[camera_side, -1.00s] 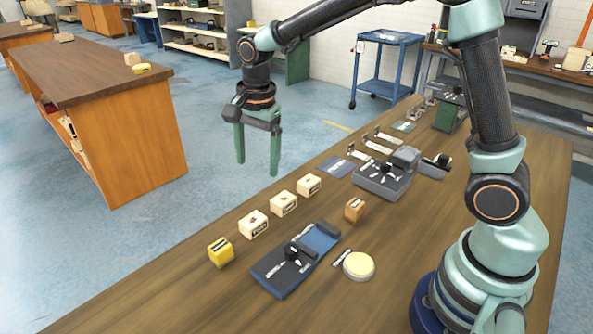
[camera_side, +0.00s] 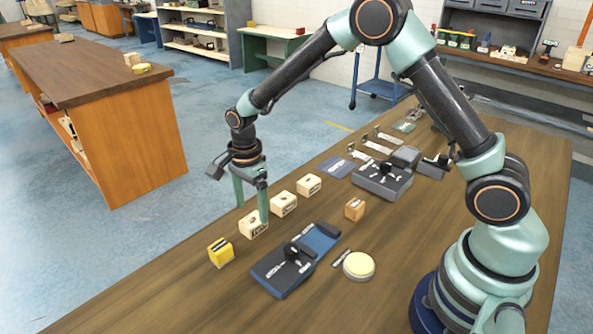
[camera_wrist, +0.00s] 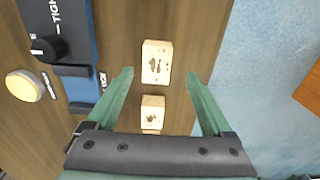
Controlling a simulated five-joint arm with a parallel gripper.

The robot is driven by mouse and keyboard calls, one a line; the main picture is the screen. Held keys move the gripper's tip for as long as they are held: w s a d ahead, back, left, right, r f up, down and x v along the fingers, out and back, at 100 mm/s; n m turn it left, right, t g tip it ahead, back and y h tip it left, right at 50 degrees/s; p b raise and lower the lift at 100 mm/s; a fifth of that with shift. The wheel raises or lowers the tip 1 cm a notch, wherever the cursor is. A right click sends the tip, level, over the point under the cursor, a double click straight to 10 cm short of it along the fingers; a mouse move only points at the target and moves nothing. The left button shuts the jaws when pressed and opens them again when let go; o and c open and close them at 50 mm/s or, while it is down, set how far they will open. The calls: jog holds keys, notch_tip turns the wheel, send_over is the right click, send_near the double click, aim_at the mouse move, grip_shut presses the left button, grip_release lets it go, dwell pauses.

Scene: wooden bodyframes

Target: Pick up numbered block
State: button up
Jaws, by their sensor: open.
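A row of cream blocks with dark markings sits on the wooden table: a near one (camera_side: 252,226), a middle one (camera_side: 284,205) and a far one (camera_side: 309,185). The markings are too small to read. My gripper (camera_side: 252,213) is open and empty, pointing down at the near block, with one finger partly covering it. In the wrist view, one cream block (camera_wrist: 156,63) lies in line with the gap between my open fingertips (camera_wrist: 160,74).
A yellow block (camera_side: 221,253) stands left of the row and a brown block (camera_side: 355,209) right of it. A blue device (camera_side: 290,265) and a round cream disc (camera_side: 358,266) lie nearer. A grey device (camera_side: 382,182) stands farther back. The table's front left is clear.

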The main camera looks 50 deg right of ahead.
aim_at(254, 218)
jog(key=f, duration=0.4)
jog(key=shift+s+f, duration=0.1)
jog(key=shift+s, duration=0.15)
jog(key=shift+c, duration=0.3)
grip_shut()
